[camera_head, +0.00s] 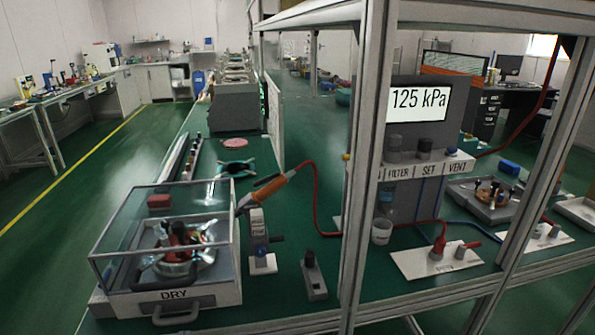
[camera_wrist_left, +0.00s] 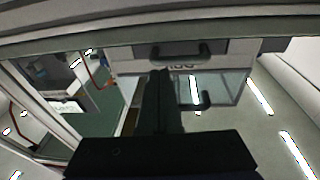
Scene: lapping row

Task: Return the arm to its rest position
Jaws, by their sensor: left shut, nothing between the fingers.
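My left gripper (camera_wrist_left: 159,78) shows in the left wrist view as a dark pair of fingers pressed together. It is shut and empty, and its dark body fills the bottom middle of that view. Beyond the fingertips is the front of the glass-covered case (camera_wrist_left: 228,52), which appears upside down with its handle and label. I cannot tell how far the fingertips are from it. I cannot make out the left gripper clearly in the head view. My right gripper is in neither view.
The glass-lidded case labelled DRY (camera_head: 215,296) stands at the bench's near left. An orange-handled tool (camera_head: 268,190) on a red hose is beside it. A metal frame post (camera_head: 366,150) rises at the middle. Green floor (camera_head: 95,165) is open at left.

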